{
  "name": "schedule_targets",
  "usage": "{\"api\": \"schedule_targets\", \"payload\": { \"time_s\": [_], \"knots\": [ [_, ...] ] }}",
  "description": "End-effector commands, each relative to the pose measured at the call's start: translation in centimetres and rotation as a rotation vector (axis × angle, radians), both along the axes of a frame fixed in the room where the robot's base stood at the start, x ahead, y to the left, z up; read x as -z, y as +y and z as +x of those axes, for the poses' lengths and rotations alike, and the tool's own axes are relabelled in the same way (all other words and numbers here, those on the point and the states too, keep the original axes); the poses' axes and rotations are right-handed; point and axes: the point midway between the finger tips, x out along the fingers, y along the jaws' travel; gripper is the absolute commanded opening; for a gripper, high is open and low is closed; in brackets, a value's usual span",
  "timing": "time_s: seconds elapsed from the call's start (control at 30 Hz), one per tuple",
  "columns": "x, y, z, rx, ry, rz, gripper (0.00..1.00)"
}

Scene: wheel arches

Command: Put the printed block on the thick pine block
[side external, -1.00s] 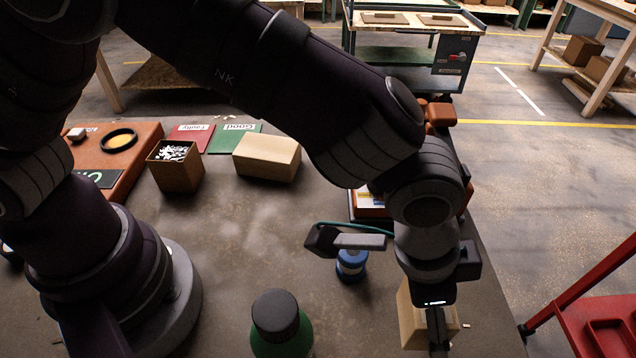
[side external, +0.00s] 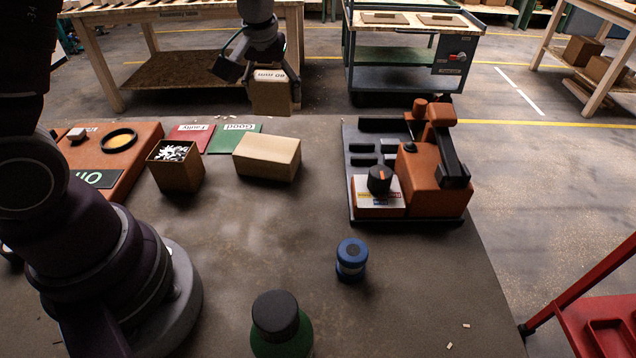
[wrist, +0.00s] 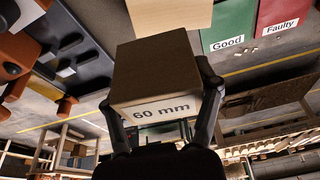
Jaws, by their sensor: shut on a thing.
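The printed block (side external: 271,93) is a brown block with a white "60 mm" label. My gripper (side external: 274,88) is shut on it and holds it raised, beyond the pine block in the side view. In the wrist view the printed block (wrist: 158,80) sits between both fingers of my gripper (wrist: 160,112), label facing the camera. The thick pine block (side external: 266,158) is a pale wooden block lying on the table, with its top bare. Part of it shows at the top edge of the wrist view (wrist: 168,14).
Red "Faulty" (side external: 190,138) and green "Good" (side external: 234,139) mats lie behind the pine block. A box of white bits (side external: 176,170) stands left of it. An orange machine (side external: 420,170) stands right. A blue cylinder (side external: 351,260) and green bottle (side external: 280,328) stand nearer.

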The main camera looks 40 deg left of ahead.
Motion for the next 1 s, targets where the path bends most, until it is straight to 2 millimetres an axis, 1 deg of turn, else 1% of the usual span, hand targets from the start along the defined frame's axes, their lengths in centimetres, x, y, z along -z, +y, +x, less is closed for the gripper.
{"api": "schedule_targets", "payload": {
  "time_s": [0.03,0.1,0.13,0.2,0.37,0.4,0.5,0.6,0.83,0.87,1.0],
  "knots": [
    [-0.1,1.2,-0.4,-0.051,-0.002,-0.001,0.28],
    [0.0,2.1,-0.8,-0.094,-0.001,-0.001,0.28],
    [0.4,2.4,-0.9,-0.105,0.001,-0.001,0.28],
    [1.9,2.6,-1.1,-0.116,0.005,-0.002,0.28],
    [4.9,2.5,-1.1,-0.114,0.005,-0.002,0.28],
    [5.8,2.5,-1.1,-0.113,0.006,-0.002,0.28],
    [7.4,2.5,-1.0,-0.111,0.003,-0.001,0.28],
    [7.9,2.5,-1.0,-0.111,-0.001,-0.001,0.28],
    [8.0,2.5,-1.0,-0.110,-0.003,-0.001,0.28],
    [8.0,2.5,-0.9,-0.109,-0.002,-0.001,0.66],
    [8.0,2.4,-0.9,-0.109,-0.002,-0.001,0.84]
  ]
}}
